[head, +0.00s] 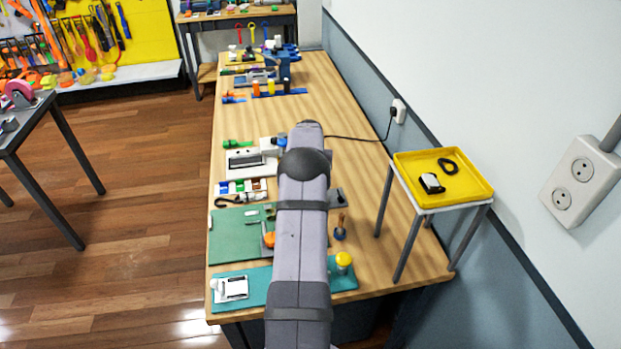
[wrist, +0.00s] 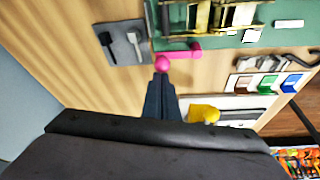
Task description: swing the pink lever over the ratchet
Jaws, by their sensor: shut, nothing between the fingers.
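In the wrist view the pink lever (wrist: 184,52) lies across the edge of a green board, with a round pink knob (wrist: 162,64) at one end. The brass ratchet mechanism (wrist: 203,16) is on the board just above the lever and is cut by the top edge of the picture. My gripper (wrist: 161,82) is shut and empty, with its fingertips just below the knob; I cannot tell if they touch it. In the head view my arm hides the lever, the ratchet and the gripper's fingertips.
A yellow object (wrist: 203,114) is right of my gripper. The green board (head: 235,235) lies on the wooden bench (head: 312,85). A yellow tray (head: 445,197) stands on a small table at right.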

